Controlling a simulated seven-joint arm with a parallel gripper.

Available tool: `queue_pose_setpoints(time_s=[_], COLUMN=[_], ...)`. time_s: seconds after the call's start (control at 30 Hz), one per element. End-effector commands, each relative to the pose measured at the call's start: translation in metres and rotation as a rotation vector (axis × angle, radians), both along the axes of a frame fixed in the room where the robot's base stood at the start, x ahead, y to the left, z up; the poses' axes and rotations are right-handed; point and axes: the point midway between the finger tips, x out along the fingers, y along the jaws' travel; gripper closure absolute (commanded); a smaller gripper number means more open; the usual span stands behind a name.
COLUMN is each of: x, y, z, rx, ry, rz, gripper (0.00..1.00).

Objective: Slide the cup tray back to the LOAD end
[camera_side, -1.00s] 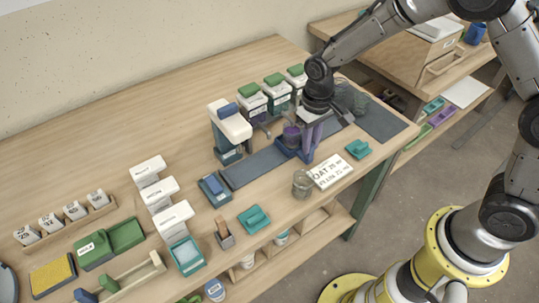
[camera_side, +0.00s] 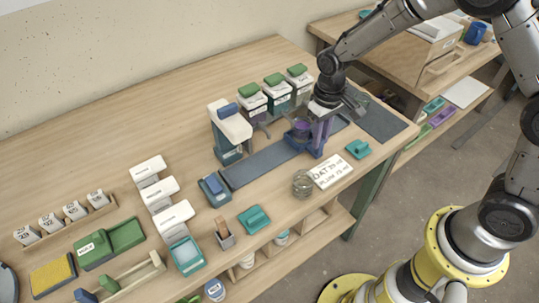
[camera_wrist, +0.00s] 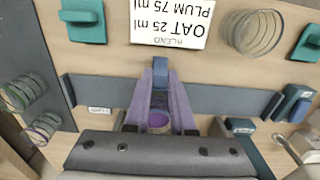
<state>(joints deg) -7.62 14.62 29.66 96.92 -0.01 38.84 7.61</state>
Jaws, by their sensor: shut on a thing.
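The blue cup tray (camera_side: 293,143) sits on the dark grey track with a cup of purple glaze (camera_side: 301,130) in it. My gripper (camera_side: 318,150) is down at the tray's near side, its purple fingers shut on the tray's blue handle. In the wrist view the fingers close on the handle (camera_wrist: 160,70), and the purple cup (camera_wrist: 158,120) shows between them. The dark track (camera_side: 252,165) runs on to the left of the tray and a little to its right. The wrist hides much of the tray. A small label (camera_wrist: 98,110) beside the track is too small to read.
A blend card (camera_side: 332,171) reading OAT 25 ml, PLUM 75 ml and a glass jar (camera_side: 303,184) lie on the near side. Green-lidded dispensers (camera_side: 276,90) stand behind the track. A blue-topped white machine (camera_side: 230,125) stands behind it further left. More glass jars (camera_wrist: 40,125) are beyond its right end.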

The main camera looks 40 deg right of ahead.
Motion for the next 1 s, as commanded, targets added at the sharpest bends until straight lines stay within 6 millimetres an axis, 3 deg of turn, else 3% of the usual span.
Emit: queue_pose_setpoints(time_s=[1.0], x=[0.002], y=[-0.061], z=[0.002], rx=[0.000], ry=[-0.006], rz=[-0.001], gripper=[1.00])
